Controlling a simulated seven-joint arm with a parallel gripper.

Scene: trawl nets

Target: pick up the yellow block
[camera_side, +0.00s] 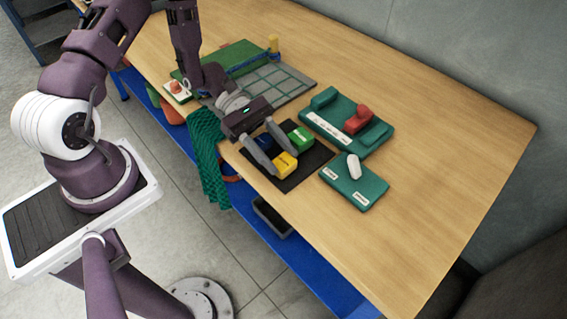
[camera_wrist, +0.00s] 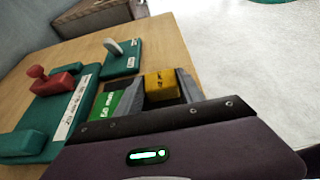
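The yellow block (camera_side: 285,164) is a small cube with dark lettering, at the front edge of a black mat (camera_side: 307,171). My gripper (camera_side: 284,162) reaches over the mat with its two grey fingers spread to about the block's width. The yellow block (camera_wrist: 161,86) sits between the fingertips in the wrist view too, one finger on each side. I see no clear gap, but cannot tell whether the fingers press on it. I cannot tell whether its underside touches the mat. A green block (camera_side: 301,138) and a blue block (camera_side: 264,142) are close by; the blue one is partly behind the fingers.
A green tray (camera_side: 318,118) with a red piece (camera_side: 358,119) lies behind. A green board (camera_side: 370,189) with a white upright piece (camera_side: 354,166) stands to the right. A green net (camera_side: 207,160) hangs over the table's front edge. The table's right end is clear.

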